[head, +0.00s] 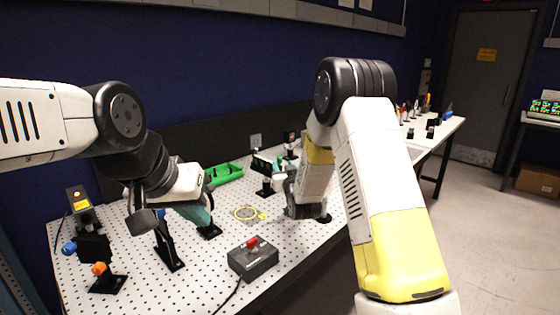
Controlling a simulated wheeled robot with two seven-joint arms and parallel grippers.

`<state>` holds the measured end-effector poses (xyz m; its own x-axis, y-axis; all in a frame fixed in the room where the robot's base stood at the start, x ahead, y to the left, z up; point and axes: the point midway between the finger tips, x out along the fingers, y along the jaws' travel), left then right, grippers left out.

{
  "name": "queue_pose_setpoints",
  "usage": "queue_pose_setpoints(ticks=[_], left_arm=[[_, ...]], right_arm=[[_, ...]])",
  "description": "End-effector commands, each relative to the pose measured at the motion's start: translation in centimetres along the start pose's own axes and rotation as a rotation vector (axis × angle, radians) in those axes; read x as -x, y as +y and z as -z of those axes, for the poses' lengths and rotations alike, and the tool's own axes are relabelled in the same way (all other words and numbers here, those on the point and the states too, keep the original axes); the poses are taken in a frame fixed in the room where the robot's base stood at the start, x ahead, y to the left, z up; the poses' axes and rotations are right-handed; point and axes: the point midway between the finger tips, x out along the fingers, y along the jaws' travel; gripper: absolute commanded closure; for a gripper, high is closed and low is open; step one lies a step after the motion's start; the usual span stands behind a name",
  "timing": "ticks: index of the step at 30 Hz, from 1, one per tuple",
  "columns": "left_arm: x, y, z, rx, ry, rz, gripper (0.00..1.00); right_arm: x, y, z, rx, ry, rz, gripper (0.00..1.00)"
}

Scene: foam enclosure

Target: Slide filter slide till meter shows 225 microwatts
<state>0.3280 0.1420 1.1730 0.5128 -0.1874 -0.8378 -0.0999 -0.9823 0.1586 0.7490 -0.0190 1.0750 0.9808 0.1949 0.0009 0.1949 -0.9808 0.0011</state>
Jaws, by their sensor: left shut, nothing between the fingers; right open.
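A small dark display on a post (262,164), possibly the meter, stands toward the back of the perforated table (215,270). Its reading is too small to tell. I cannot make out the filter slide for certain; it may be hidden behind my arms. My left gripper (198,214), with a teal part at its end, is low over the left-middle of the table, close to black post mounts. It is shut and empty, its fingertips barely showing. My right gripper (306,208) points down near the table's right edge, right of the display. It is open, its fingers partly hidden.
A black box with a red switch (253,258) and cable sits at the front edge. A mount with orange and blue knobs (92,250) and a yellow-labelled box (79,208) stand left. A green tray (225,174) lies behind.

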Motion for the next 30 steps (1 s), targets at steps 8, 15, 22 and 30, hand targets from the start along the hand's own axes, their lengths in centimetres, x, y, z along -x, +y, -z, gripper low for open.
queue_pose_setpoints(ticks=[8,15,22,30], left_arm=[[0.0,0.0,0.0,0.000,0.000,0.000,1.00],[0.0,0.0,0.0,0.000,0.000,0.000,1.00],[0.0,0.0,0.0,0.000,0.000,0.000,1.00],[0.0,0.0,0.0,0.000,0.000,0.000,1.00]], right_arm=[[-4.4,0.0,0.1,-0.001,0.001,0.001,0.59],[-6.8,0.0,0.1,-0.001,0.000,0.000,0.59],[-7.1,0.0,0.1,-0.001,-0.001,0.000,0.59],[-7.1,0.0,0.1,-0.001,-0.001,0.000,0.98]])
